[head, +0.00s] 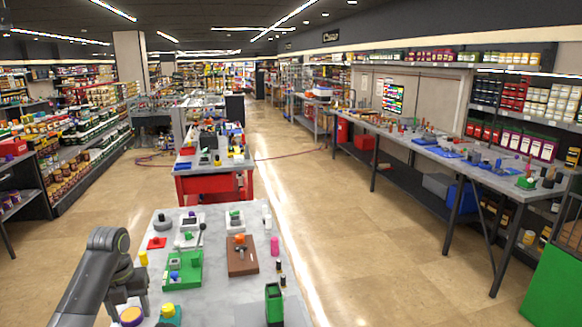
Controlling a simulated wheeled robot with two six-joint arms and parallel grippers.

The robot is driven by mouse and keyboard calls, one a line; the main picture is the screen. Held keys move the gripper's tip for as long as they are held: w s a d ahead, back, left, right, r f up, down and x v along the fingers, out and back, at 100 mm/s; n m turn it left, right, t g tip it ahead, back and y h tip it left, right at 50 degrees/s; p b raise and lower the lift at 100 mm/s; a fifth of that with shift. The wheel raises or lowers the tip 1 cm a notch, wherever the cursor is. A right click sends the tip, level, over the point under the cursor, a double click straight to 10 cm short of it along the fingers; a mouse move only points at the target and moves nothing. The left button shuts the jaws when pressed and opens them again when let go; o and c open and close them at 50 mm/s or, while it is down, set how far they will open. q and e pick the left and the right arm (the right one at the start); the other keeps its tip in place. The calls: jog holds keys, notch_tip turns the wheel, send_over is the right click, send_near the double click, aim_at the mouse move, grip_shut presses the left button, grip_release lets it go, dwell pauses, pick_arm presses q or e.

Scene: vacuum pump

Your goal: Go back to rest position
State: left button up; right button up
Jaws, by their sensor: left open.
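My left arm comes in from the lower left, over the left edge of the near grey table (222,290). Its dark left gripper (138,290) points down beside the table's left side; it is open and I see nothing held in it. The fingertips are small and partly hidden by the arm. My right gripper does not show.
A red workbench (210,184) stands beyond. The floor (370,250) on the right is clear.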

pick_arm(q)
jog(key=s+d+f+n+t, duration=0.1)
jog(key=s+d+f+n, duration=0.1)
jog(key=s+f+n, duration=0.65)
jog(key=s+d+f+n, duration=0.3)
jog(key=s+f+n, duration=0.4)
jog(key=s, duration=0.2)
jog(key=s+d+r+n+t+y, duration=0.1)
jog(key=s+r+n, duration=0.1)
jog(key=s+n, duration=0.75)
jog(key=s+d+r+n+t+y, duration=0.1)
jog(key=s+d+n+t, duration=0.1)
jog(key=s+n, duration=0.7)
notch_tip(320, 180, down, 31)
jog(key=s+a+m+g+b, duration=0.1)
jog(key=a+g+b, duration=0.1)
jog(key=b, duration=0.4)
jog(key=s+f+b, duration=0.2)
jog(key=s+f, duration=0.5)
jog(key=f, duration=0.3)
jog(key=s+d+f+g+h+b, duration=0.1)
jog(key=s+f+b, duration=0.2)
jog(key=s+f, duration=0.5)
notch_tip(320, 180, down, 3)
jog(key=shift+d, duration=0.15)
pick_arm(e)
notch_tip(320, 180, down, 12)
